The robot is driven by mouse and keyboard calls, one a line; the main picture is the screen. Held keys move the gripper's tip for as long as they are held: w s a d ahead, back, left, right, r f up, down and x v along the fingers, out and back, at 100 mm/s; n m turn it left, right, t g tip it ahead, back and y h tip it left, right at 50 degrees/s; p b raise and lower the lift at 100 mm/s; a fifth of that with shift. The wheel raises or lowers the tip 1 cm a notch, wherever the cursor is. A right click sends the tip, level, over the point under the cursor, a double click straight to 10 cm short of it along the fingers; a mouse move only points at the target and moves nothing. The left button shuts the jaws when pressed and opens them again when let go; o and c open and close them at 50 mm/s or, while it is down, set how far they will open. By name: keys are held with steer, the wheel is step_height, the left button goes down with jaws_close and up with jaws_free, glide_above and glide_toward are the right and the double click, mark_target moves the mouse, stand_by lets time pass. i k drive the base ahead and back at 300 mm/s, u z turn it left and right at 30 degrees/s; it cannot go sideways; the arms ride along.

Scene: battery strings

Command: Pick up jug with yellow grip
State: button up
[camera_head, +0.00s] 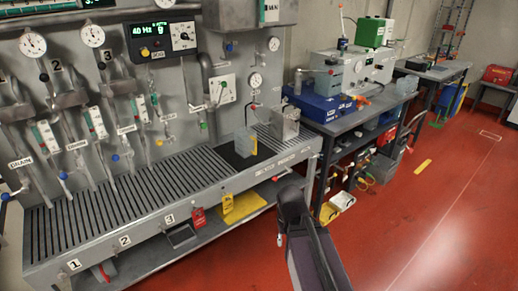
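A small clear-grey jug (243,141) with a yellow grip (254,146) stands upright on a black mat (233,159) on the slatted metal bench. Its yellow grip faces right. My dark arm (319,255) rises from the bottom edge to a rounded joint in front of the bench. The arm is to the right of the jug and below it in the picture, apart from it. I cannot make out any gripper fingers, and nothing held is visible.
A metal container (285,123) stands just right of the jug. Pipes, a valve and gauges hang on the panel behind. A shelf under the bench holds a yellow item (243,207). A side table (368,113) with equipment stands to the right. The red floor (430,225) at right is mostly clear.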

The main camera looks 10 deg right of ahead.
mark_target(248, 144)
steer(key=k, duration=0.55)
steer(key=u, duration=0.25)
steer(key=i, duration=0.9)
steer(key=u, duration=0.7)
